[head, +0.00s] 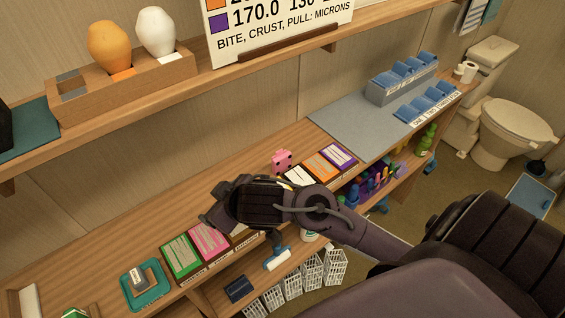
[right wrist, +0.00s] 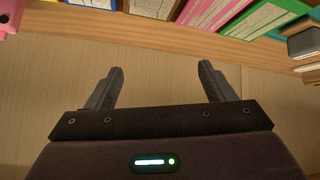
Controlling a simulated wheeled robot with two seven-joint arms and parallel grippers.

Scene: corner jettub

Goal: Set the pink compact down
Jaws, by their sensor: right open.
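A small pink block-like object (head: 282,160) with dark dots, which I take for the pink compact, rests on the wooden counter behind my right arm. A pink edge also shows at the top left of the right wrist view (right wrist: 8,18). My right gripper (right wrist: 160,72) is open, with nothing between its fingers. It hangs over the counter's front, to the left of the pink object and apart from it. My left gripper is not in view.
Coloured cards line the front of the wooden counter (head: 75,262), including green (head: 181,256) and pink (head: 209,240) ones. A teal tray (head: 146,286) lies left. A grey mat (head: 345,125) with blue holders lies right. White baskets (head: 312,270) stand below. The counter behind the cards is mostly clear.

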